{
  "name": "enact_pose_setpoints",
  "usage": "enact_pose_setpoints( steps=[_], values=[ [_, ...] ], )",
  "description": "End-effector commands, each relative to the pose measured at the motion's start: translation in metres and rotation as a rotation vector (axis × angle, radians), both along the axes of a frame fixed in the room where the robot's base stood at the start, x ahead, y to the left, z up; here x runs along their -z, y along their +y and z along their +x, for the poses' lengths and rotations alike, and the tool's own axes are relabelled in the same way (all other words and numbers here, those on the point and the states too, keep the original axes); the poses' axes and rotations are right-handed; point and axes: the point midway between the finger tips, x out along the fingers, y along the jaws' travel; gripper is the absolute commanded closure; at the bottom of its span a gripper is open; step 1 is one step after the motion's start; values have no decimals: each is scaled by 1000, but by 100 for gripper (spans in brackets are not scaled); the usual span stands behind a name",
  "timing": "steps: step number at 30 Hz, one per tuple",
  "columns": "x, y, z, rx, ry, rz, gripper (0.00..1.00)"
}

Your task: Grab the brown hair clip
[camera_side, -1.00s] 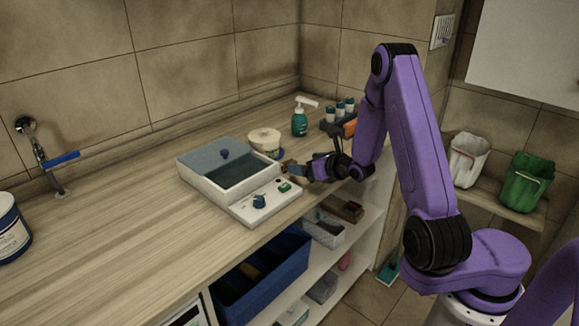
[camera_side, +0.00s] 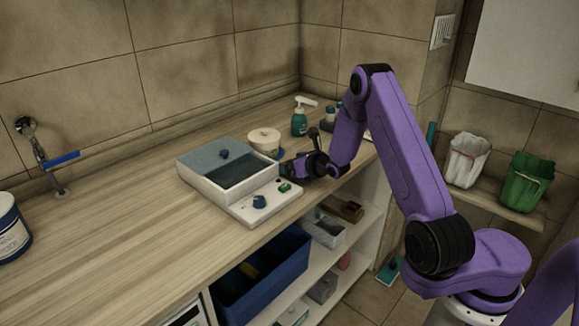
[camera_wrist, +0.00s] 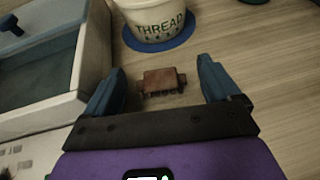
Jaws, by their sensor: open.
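The brown hair clip (camera_wrist: 161,81) lies on the wooden counter in the wrist view, just ahead of my gripper and roughly centred between its fingers. My gripper (camera_wrist: 160,85) is open, with one blue finger on each side of the clip and visible gaps to both. In the side view my gripper (camera_side: 285,169) is low over the counter, just right of the white basin. The clip cannot be made out in the side view, where my gripper is in the way.
The white basin (camera_side: 212,178) with its control panel stands close on the left. A tub marked THREAD (camera_wrist: 155,18) sits on a blue mat (camera_wrist: 160,43) beyond the clip. A teal pump bottle (camera_side: 299,122) stands farther back. Counter right of the clip is clear.

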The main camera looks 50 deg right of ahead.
Motion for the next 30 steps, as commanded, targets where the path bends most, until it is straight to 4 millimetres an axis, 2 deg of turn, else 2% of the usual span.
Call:
enact_pose_setpoints(
  steps=[3,4,6,9,22,30],
  values=[
    [0,0,0,0,0,0,11],
    [0,0,0,0,0,0,14],
    [0,0,0,0,0,0,37],
    [0,0,0,0,0,0,65],
    [-2,0,0,0,0,0,66],
    [-23,0,0,-1,-3,-2,66]
  ],
)
